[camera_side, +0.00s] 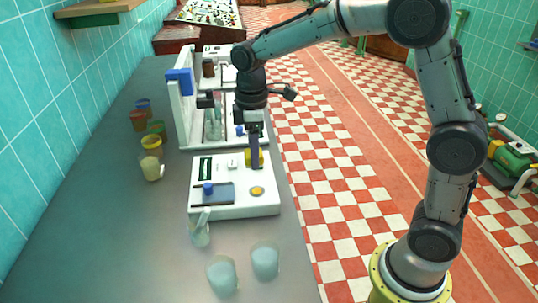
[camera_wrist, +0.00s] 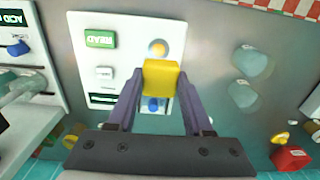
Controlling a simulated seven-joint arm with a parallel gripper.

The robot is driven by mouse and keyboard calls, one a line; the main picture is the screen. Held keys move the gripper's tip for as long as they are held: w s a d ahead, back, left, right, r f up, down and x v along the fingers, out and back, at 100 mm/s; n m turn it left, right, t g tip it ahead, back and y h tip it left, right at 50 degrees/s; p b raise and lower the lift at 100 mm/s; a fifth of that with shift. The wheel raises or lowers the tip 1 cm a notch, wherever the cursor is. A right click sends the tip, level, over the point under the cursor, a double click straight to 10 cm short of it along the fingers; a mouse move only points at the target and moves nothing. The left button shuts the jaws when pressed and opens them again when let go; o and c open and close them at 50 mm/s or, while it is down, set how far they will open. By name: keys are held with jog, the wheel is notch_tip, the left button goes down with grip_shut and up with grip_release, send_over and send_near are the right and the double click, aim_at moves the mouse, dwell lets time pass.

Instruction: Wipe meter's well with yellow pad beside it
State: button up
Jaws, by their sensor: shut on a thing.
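The meter (camera_side: 234,208) is a white box on the grey counter, with a green label reading READ in the wrist view (camera_wrist: 101,39). A round orange spot in a pale ring (camera_side: 257,191), perhaps its well, is on the top at right; it also shows in the wrist view (camera_wrist: 158,48). A blue knob (camera_side: 208,189) sits by a grey panel on the left. My gripper (camera_side: 255,163) is shut on the yellow pad (camera_wrist: 161,78), over the meter's back right part. Whether the pad touches the meter I cannot tell. The pad and fingers hide part of the top.
A white stand with a blue block (camera_side: 179,81) rises behind the meter. Several coloured cups (camera_side: 151,142) line the counter's left. Two pale blue cups (camera_side: 265,260) stand in front. The counter's left front is free.

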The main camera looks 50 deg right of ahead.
jog(key=shift+d+f, duration=0.3)
jog(key=shift+f, duration=2.55)
jog(key=shift+r, duration=0.1)
